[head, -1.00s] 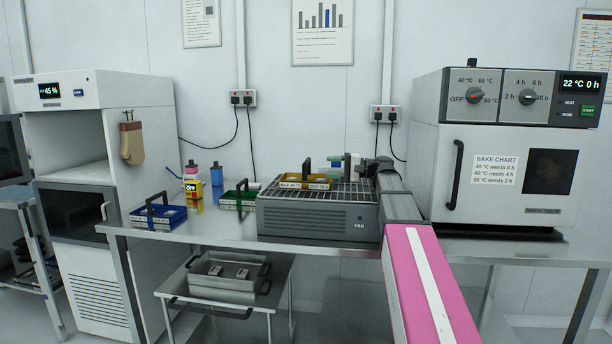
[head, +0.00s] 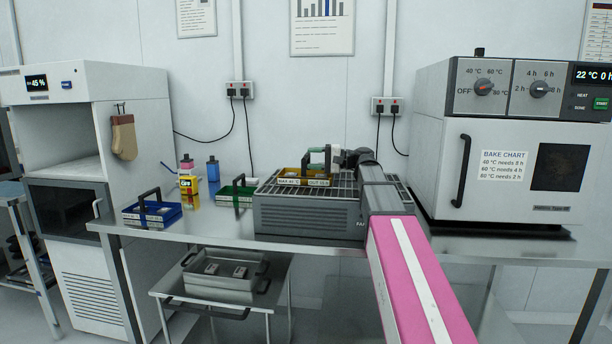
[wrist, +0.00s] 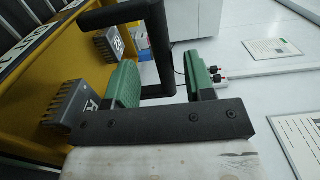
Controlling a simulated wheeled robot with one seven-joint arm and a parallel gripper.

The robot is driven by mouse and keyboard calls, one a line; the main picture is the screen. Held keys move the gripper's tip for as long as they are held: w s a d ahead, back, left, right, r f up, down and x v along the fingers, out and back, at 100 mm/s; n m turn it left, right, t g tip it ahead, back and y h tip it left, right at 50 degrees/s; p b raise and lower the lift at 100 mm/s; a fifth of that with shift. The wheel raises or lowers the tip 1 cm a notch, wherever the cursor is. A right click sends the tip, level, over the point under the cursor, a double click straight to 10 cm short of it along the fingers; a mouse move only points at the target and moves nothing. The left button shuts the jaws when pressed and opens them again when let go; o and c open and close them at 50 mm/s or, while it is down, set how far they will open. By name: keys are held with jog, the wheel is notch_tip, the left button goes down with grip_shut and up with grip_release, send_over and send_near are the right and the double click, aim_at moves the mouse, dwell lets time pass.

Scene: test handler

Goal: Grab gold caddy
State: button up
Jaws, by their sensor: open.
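The gold caddy (head: 290,173) sits on the grey fan unit's slatted top, with white labels on its front. In the wrist view the caddy (wrist: 87,62) fills the left side, with its black handle (wrist: 157,40) and grey finned parts inside. My gripper (head: 322,157) is at the caddy's handle in the head view. In the wrist view my gripper (wrist: 163,82) is open, with one green-padded finger on each side of the handle's grip bar. Gaps show there; I cannot tell whether either pad touches. My arm partly hides the fan unit's right end.
The fan unit (head: 310,217) stands on the steel bench (head: 240,238). A green caddy (head: 236,196), blue caddy (head: 152,214) and bottles (head: 186,172) stand to its left. The bake oven (head: 510,150) is at right. A metal tray (head: 222,283) sits on a lower cart.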

jog(key=a, duration=0.4)
jog(key=shift+w+a+r, duration=0.2)
jog(key=shift+w+a, duration=0.1)
jog(key=shift+c, duration=0.3)
grip_shut()
jog(key=shift+r, duration=0.15)
